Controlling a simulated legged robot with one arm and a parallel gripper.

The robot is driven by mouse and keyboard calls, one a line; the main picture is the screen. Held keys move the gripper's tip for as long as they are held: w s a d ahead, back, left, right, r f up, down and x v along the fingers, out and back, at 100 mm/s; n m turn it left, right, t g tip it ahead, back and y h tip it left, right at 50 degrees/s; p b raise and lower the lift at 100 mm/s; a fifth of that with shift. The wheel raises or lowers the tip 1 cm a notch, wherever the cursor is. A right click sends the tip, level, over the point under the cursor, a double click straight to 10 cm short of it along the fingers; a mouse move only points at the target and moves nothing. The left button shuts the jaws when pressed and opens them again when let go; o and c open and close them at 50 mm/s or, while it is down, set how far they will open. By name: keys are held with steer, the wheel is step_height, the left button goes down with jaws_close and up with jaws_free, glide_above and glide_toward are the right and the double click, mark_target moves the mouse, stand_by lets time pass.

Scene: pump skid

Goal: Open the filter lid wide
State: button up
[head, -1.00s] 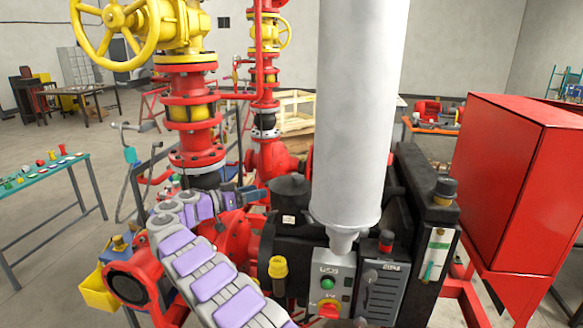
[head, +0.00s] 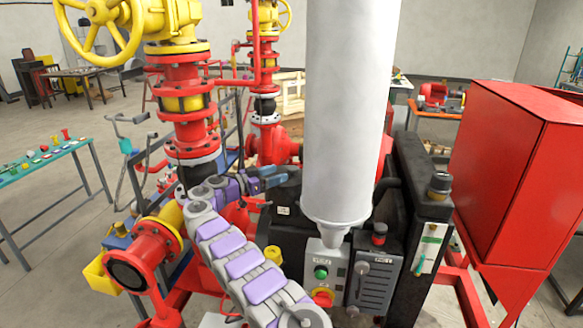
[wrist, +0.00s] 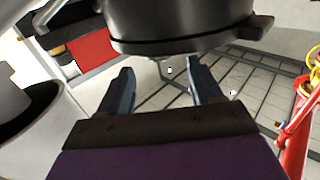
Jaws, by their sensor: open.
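The filter appears to be the black round housing (head: 284,205) just left of the big white cylinder in the head view. My gripper (head: 280,176) is at its upper left side, with its blue fingers pointing right across it. In the wrist view a black round body (wrist: 185,22) with a rim and a tab (wrist: 263,27) at its right fills the top, probably the filter and its lid. My gripper (wrist: 159,68) is open and empty there, its two fingertips apart just below the rim. I cannot tell whether they touch it. The lid looks closed.
The white cylinder (head: 345,110) stands close to the right of my gripper. A red flanged pipe with a yellow handwheel (head: 100,18) rises at left. A control box (head: 325,272), a black panel (head: 425,170) and a red cabinet (head: 515,180) are at right. Floor shows at left.

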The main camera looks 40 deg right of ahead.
mark_target(292, 167)
steer(key=d+p, duration=0.1)
steer(key=d, duration=0.4)
steer(key=shift+s+d, duration=0.15)
steer(key=shift+d, duration=0.15)
steer(key=shift+s+r+p, duration=0.1)
steer(key=shift+r+p, duration=0.2)
steer(key=shift+r, duration=0.05)
steer(key=shift+d+f, duration=0.2)
steer(key=shift+d, duration=0.55)
steer(key=shift+d+f, duration=0.15)
steer(key=shift+d, duration=0.55)
steer(key=shift+c, duration=0.2)
steer(key=shift+s, duration=0.1)
steer(key=shift+c, duration=0.8)
steer(key=shift+a+r, duration=0.15)
steer(key=shift+a, duration=0.45)
steer(key=c, duration=0.5)
jaws_close()
